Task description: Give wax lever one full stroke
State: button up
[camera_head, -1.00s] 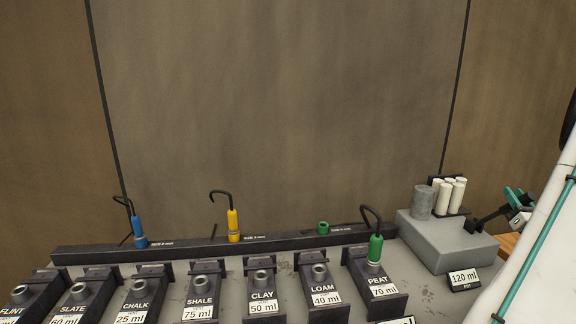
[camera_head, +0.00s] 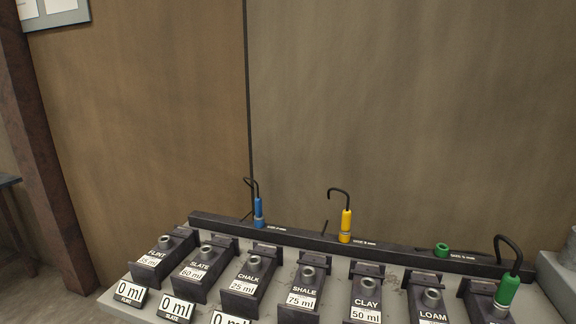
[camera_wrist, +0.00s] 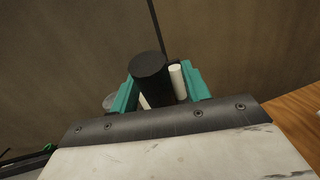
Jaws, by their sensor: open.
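No lever labelled wax shows in either view. In the head view, a row of dark steel units carries labels; FLINT (camera_head: 152,263), SLATE (camera_head: 197,271), CHALK (camera_head: 246,284), SHALE (camera_head: 302,300), CLAY (camera_head: 366,309) and LOAM (camera_head: 433,313) can be read. My gripper (camera_wrist: 160,88) shows in the wrist view with its teal fingers apart. A dark cylinder (camera_wrist: 149,68) and a white stick (camera_wrist: 178,82) appear between the fingers in the picture; I cannot tell how far off they are. My gripper is outside the head view.
Hooked tools with blue (camera_head: 258,213), yellow (camera_head: 345,226) and green (camera_head: 508,290) handles stand along the back and right. A green ring (camera_head: 441,249) sits on the dark back rail (camera_head: 395,250). Cards (camera_head: 130,295) reading 0 ml stand in front. A rusty post (camera_head: 50,160) rises at left.

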jog(key=v, duration=0.7)
dwell(0.4)
jog(key=w+a+f+n+g+y, duration=0.1)
jog(key=w+a+n+g+y, duration=0.35)
jog(key=a, duration=0.75)
jog(key=w+a+f+n+g+y, duration=0.1)
jog(key=w+a+n+y, duration=0.1)
jog(key=a+n+y, duration=0.7)
jog(key=w+a+f+n+g+y, duration=0.25)
jog(key=a+n, duration=0.65)
jog(key=a, duration=0.7)
jog(key=s+a+r+n+g+h, duration=0.1)
jog(key=s+a+n+g+h, duration=0.1)
jog(key=a+n, duration=0.4)
jog(key=s+a+r+n+g+h, duration=0.2)
jog(key=s+a+n, duration=0.3)
jog(key=a, duration=0.5)
jog(key=s+a+r+n+g+h, duration=0.1)
jog(key=s+a+n+g+h, duration=0.1)
jog(key=a+n, duration=0.6)
jog(key=shift+s+a+r+n+h, duration=0.3)
jog(key=shift+s+a+r+n, duration=0.1)
jog(key=shift+s+n, duration=0.3)
